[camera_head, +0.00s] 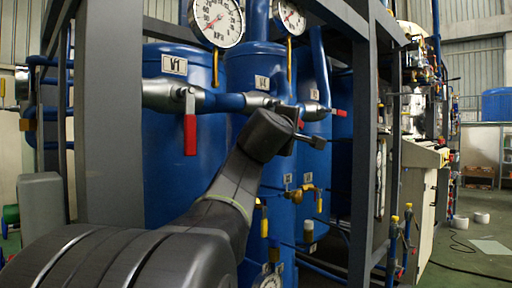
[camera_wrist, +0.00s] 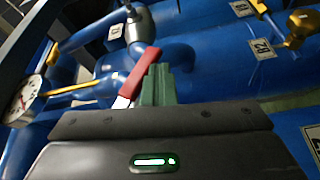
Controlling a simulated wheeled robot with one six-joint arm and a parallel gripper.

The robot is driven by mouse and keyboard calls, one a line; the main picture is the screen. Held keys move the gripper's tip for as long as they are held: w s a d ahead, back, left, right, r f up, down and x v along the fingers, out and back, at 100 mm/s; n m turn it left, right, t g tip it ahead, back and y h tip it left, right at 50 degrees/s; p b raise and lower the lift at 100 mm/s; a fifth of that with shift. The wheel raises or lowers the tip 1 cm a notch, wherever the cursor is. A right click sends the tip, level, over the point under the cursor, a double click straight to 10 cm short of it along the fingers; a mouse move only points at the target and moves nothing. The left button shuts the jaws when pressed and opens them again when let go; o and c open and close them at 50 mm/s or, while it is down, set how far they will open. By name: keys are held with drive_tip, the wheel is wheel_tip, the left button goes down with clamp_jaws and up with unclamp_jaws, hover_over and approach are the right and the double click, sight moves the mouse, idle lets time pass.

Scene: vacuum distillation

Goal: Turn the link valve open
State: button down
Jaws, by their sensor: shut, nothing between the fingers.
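A valve with a red lever handle (camera_wrist: 138,76) shows in the wrist view, its grey metal body (camera_wrist: 138,28) on a blue pipe. My gripper (camera_wrist: 158,72) has its green fingers together, just right of the red handle. The handle is beside the fingers, not between them; whether they touch is unclear. In the head view my gripper (camera_head: 300,138) is in front of the blue tanks, near the middle of the pipe row. A red handle (camera_head: 190,134) hangs down on the left valve, and another red handle (camera_head: 338,113) shows at right. Which one is the link valve is not readable.
Pressure gauges (camera_head: 216,20) sit above the pipes. Grey frame posts (camera_head: 112,110) stand at left and right of the blue tanks (camera_head: 183,175). Small yellow-handled valves (camera_head: 309,190) are lower down. In the wrist view a gauge (camera_wrist: 22,100) is at left and a brass valve (camera_wrist: 303,22) at upper right.

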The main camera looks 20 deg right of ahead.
drive_tip(key=shift+w+d+r+n+t+h+b, duration=0.3)
drive_tip(key=shift+d+r+t+b, duration=0.3)
drive_tip(key=shift+b, duration=0.6)
drive_tip(key=shift+w+d+r, duration=0.25)
drive_tip(key=shift+d+r, duration=0.05)
drive_tip(key=shift+r, duration=0.2)
